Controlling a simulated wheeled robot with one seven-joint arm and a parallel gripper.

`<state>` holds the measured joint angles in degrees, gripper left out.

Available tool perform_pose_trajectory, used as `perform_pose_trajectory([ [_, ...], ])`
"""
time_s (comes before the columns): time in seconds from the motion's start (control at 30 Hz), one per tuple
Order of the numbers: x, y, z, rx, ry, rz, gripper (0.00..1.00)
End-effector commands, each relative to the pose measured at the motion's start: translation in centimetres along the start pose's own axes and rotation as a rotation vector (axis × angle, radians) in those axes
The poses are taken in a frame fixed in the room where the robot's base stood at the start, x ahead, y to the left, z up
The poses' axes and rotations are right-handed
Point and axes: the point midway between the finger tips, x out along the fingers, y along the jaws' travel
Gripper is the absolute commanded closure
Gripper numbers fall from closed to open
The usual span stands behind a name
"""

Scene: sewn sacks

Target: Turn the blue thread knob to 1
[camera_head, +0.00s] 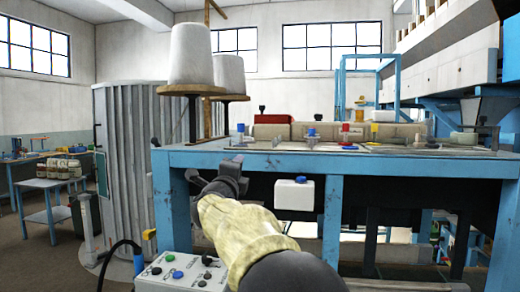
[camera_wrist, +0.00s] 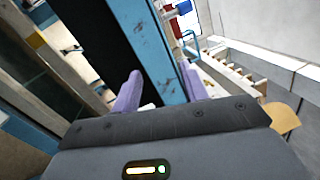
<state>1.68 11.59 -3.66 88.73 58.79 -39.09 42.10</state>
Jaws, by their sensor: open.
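A blue knob (camera_head: 312,132) stands on a grey fitting on top of the blue machine table. I cannot tell for certain which is the thread knob, and no dial numbers are readable. My gripper (camera_head: 216,170) is at the table's front left, apart from these knobs. In the wrist view its two purple fingers (camera_wrist: 160,88) are spread and empty, with a blue beam beyond them.
A red knob (camera_head: 345,128) and a yellow knob (camera_head: 374,128) are near the blue one. White thread cones (camera_head: 190,54) stand at the table's left. The table's blue front beam (camera_head: 400,163) is close to my gripper.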

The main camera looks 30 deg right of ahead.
Motion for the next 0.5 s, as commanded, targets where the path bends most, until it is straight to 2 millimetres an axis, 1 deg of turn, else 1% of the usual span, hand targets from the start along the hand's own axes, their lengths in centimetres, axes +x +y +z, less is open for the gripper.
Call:
perform_pose_trajectory([
  [0.03,-1.0,2.5,0.9,-0.109,-0.071,0.059,0.56],
  [0.07,-1.8,4.2,1.6,-0.185,-0.121,0.095,0.56],
  [0.1,-3.0,6.5,2.3,-0.287,-0.192,0.145,0.56],
  [0.17,-5.1,10.2,3.1,-0.442,-0.304,0.220,0.56],
  [0.2,-6.8,12.7,3.4,-0.542,-0.381,0.271,0.56],
  [0.27,-9.8,16.4,3.5,-0.691,-0.503,0.345,0.56],
  [0.3,-11.9,18.9,3.3,-0.790,-0.587,0.394,0.56],
  [0.37,-15.5,22.3,2.5,-0.932,-0.715,0.466,0.56],
  [0.4,-17.9,24.5,1.8,-1.022,-0.803,0.511,0.56],
  [0.47,-21.7,27.3,0.3,-1.149,-0.935,0.576,0.56],
  [0.5,-24.2,29.1,-0.8,-1.232,-1.026,0.617,0.56],
])
